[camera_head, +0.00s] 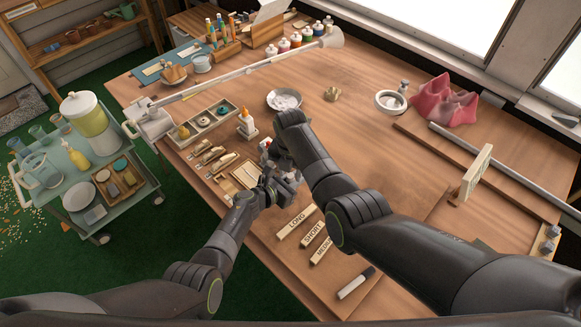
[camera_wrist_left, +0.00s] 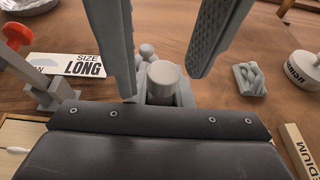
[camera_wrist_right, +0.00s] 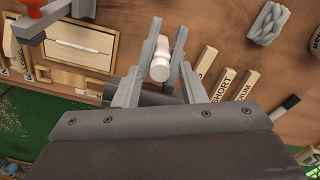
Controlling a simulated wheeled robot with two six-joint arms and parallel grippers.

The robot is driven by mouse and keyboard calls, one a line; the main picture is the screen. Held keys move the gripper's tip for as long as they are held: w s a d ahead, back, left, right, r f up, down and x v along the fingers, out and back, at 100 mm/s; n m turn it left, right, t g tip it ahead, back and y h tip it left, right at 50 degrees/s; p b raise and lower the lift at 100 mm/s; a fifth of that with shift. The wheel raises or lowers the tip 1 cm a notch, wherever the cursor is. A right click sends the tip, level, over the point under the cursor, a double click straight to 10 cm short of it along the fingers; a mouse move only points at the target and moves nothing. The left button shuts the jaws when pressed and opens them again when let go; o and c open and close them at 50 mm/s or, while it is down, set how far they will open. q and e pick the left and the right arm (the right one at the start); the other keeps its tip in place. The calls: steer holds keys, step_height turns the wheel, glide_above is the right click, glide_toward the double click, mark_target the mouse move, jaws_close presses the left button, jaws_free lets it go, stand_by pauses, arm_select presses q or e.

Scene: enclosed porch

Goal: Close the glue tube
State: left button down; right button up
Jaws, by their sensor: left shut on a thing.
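A small pale, tube-like piece (camera_wrist_right: 160,66), which I take to be the glue tube, shows between fingers in the right wrist view. Its rounded pale end (camera_wrist_left: 164,76) faces the camera in the left wrist view. My left gripper (camera_head: 284,176) is shut on it, low beside the black plate. My right gripper (camera_wrist_right: 167,48) has its fingers spread on either side of it, with a narrow gap visible. In the head view my arms hide most of the tube. I cannot make out a separate cap.
A red-topped piece on a grey holder (camera_wrist_left: 42,92) stands close by on the left. A white glue bottle with an orange tip (camera_head: 246,122), a wooden tray (camera_head: 246,174) and labelled blocks (camera_head: 294,224) surround the grippers.

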jaws_close()
steer(key=m, duration=0.7)
steer(key=shift+m, duration=0.4)
steer(key=m, duration=0.4)
steer(key=shift+m, duration=0.3)
steer(key=m, duration=0.3)
steer(key=shift+m, duration=0.4)
steer(key=shift+o, duration=0.4)
jaws_free()
steer(key=shift+a, duration=0.1)
